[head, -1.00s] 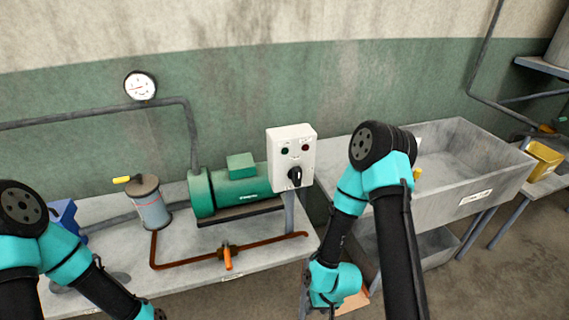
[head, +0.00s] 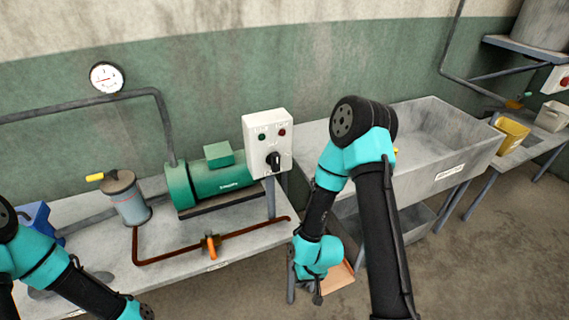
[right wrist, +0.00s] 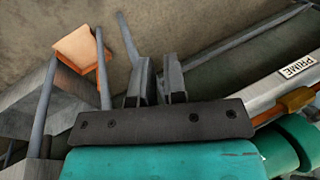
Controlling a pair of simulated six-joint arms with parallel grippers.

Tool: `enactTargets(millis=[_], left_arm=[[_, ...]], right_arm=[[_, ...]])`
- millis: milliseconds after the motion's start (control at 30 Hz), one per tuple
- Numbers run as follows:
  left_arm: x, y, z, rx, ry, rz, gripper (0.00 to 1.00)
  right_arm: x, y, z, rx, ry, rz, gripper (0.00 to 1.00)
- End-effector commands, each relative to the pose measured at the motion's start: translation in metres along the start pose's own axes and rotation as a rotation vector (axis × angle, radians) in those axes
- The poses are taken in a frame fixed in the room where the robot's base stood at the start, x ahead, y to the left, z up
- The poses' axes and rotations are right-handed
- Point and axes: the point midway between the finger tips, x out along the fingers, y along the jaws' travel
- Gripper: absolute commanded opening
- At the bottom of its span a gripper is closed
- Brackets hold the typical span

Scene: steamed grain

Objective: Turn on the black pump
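No black pump shows clearly; a green pump motor (head: 217,178) stands on the grey table at left centre. A white control box (head: 267,142) beside it has a green and a red light or button and a black rotary knob (head: 273,161). My right gripper (head: 317,296) hangs low in front of the table's right end, below and apart from the box. In the right wrist view its two fingers (right wrist: 158,75) are slightly parted, with nothing between them. My left arm enters at lower left; its gripper is beyond the bottom edge.
A rusty pipe with an orange-handled valve (head: 210,246) runs along the table front. A grey canister (head: 126,198) and a blue object (head: 36,220) stand left. A grey sink (head: 448,180) and yellow bin (head: 512,139) are right. A gauge (head: 106,77) hangs on the wall.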

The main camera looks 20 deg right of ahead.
Motion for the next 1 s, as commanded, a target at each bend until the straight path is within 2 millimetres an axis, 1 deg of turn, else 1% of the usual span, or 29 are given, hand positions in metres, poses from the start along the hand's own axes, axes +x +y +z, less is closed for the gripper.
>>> enactTargets(millis=[33, 100, 167, 267, 400, 467, 500, 567, 600, 667, 700, 767, 800, 867, 900, 967, 1000], left_arm=[[0.000, 0.000, 0.000, 0.000, 0.000, 0.000, 0.00], [0.000, 0.000, 0.000, 0.000, 0.000, 0.000, 0.00], [0.000, 0.000, 0.000, 0.000, 0.000, 0.000, 0.00], [0.000, 0.000, 0.000, 0.000, 0.000, 0.000, 0.00], [0.000, 0.000, 0.000, 0.000, 0.000, 0.000, 0.00], [0.000, 0.000, 0.000, 0.000, 0.000, 0.000, 0.00], [0.000, 0.000, 0.000, 0.000, 0.000, 0.000, 0.00], [0.000, 0.000, 0.000, 0.000, 0.000, 0.000, 0.00], [0.000, 0.000, 0.000, 0.000, 0.000, 0.000, 0.00], [0.000, 0.000, 0.000, 0.000, 0.000, 0.000, 0.00], [0.000, 0.000, 0.000, 0.000, 0.000, 0.000, 0.00], [0.000, 0.000, 0.000, 0.000, 0.000, 0.000, 0.00], [0.000, 0.000, 0.000, 0.000, 0.000, 0.000, 0.00], [0.000, 0.000, 0.000, 0.000, 0.000, 0.000, 0.00], [0.000, 0.000, 0.000, 0.000, 0.000, 0.000, 0.00], [0.000, 0.000, 0.000, 0.000, 0.000, 0.000, 0.00], [0.000, 0.000, 0.000, 0.000, 0.000, 0.000, 0.00]], right_arm=[[-0.007, 0.000, -0.012, -0.006, 0.015, 0.001, 0.07], [-0.018, 0.000, -0.028, -0.014, 0.028, 0.003, 0.00], [-0.030, -0.001, -0.043, -0.023, 0.039, 0.004, 0.00], [-0.054, -0.002, -0.068, -0.038, 0.061, 0.002, 0.00], [-0.091, -0.005, -0.101, -0.060, 0.089, -0.007, 0.00], [-0.109, -0.007, -0.114, -0.069, 0.102, -0.013, 0.00], [-0.121, -0.008, -0.122, -0.077, 0.111, -0.017, 0.00], [-0.140, -0.010, -0.134, -0.087, 0.123, -0.026, 0.00], [-0.154, -0.012, -0.141, -0.095, 0.132, -0.032, 0.00], [-0.175, -0.015, -0.151, -0.108, 0.146, -0.041, 0.00], [-0.189, -0.017, -0.157, -0.116, 0.156, -0.049, 0.00], [-0.211, -0.020, -0.166, -0.131, 0.171, -0.060, 0.00], [-0.227, -0.022, -0.171, -0.141, 0.181, -0.068, 0.00], [-0.250, -0.026, -0.177, -0.157, 0.195, -0.082, 0.00], [-0.266, -0.028, -0.181, -0.168, 0.206, -0.090, 0.00], [-0.291, -0.032, -0.185, -0.187, 0.222, -0.104, 0.00], [-0.307, -0.035, -0.188, -0.199, 0.232, -0.115, 0.00]])
